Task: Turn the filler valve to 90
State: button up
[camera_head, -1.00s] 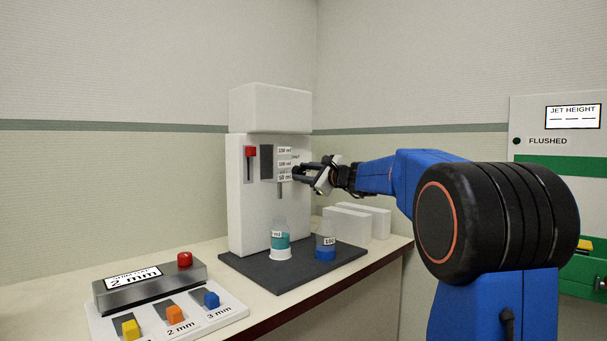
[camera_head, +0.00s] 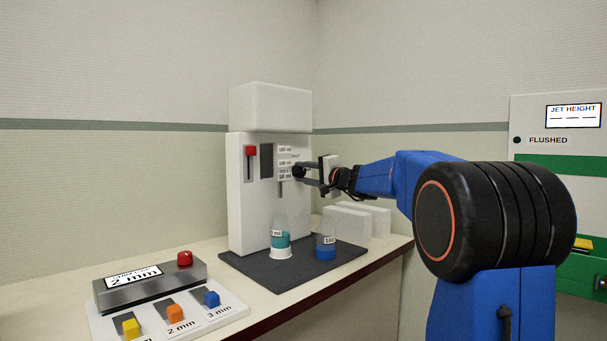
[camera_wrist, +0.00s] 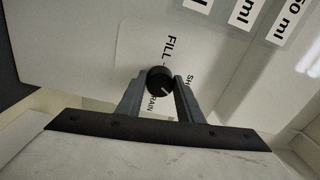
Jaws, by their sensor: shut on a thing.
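The filler (camera_head: 250,200) is a tall white machine on the counter. Labels around the knob read FILL, SHUT and a partly hidden word ending in RAIN. My gripper (camera_wrist: 160,90) is shut on the knob, with one grey finger on each side. In the head view my gripper (camera_head: 302,173) reaches the filler's front from the right.
White blocks (camera_head: 345,224) sit behind. A button panel (camera_head: 165,315) is at the front left. A green-and-white cabinet (camera_head: 557,165) is at right.

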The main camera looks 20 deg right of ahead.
jog(key=n, duration=0.6)
jog(key=shift+f, duration=0.2)
jog(key=shift+n, duration=0.3)
jog(key=o, duration=1.1)
jog(key=shift+c, duration=0.2)
jog(key=shift+s, duration=0.1)
jog(key=v, duration=1.7)
jog(key=shift+d, duration=0.25)
